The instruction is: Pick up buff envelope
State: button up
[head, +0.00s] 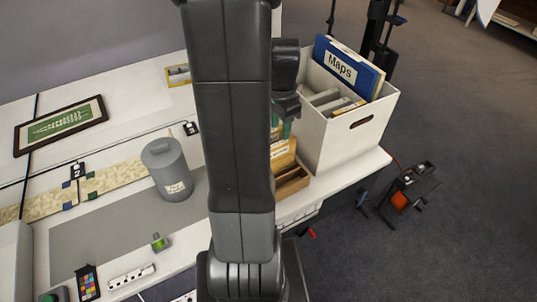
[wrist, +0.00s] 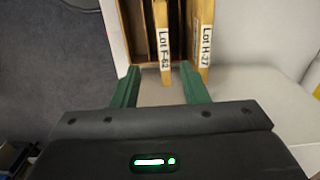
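In the wrist view, two upright yellow-buff pieces are seen edge-on, one labelled "Lot F-62" (wrist: 157,15) and one labelled "Lot H-27" (wrist: 194,12). They stand in a wooden box (wrist: 133,22). My gripper (wrist: 159,70) has its two green fingers apart with nothing between them. The "Lot F-62" piece lies just beyond the fingertips, roughly between them; the "Lot H-27" piece is beyond the right fingertip. In the head view, buff pieces (head: 283,158) show in the wooden box, partly hidden by my arm. I cannot tell which one is the buff envelope.
A white bin (head: 341,138) with a blue "Maps" binder (head: 348,68) and other items stands right beside the wooden box. A grey canister (head: 167,169) stands on the white table (head: 130,87), left of my arm. A framed green picture (head: 61,124) lies farther left.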

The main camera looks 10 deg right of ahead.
aim_at(280, 145)
notch_tip(280, 145, down, 8)
jog(key=shift+d+r, duration=0.1)
jog(key=shift+r, duration=0.05)
jog(key=shift+w+f+p, duration=0.2)
jog(key=shift+f+p, duration=0.1)
jog(key=shift+f, duration=1.05)
jog(key=shift+w+f+p, duration=0.15)
jog(key=shift+f+p, duration=0.1)
jog(key=shift+f, duration=1.1)
jog(key=shift+c, duration=0.2)
grip_shut()
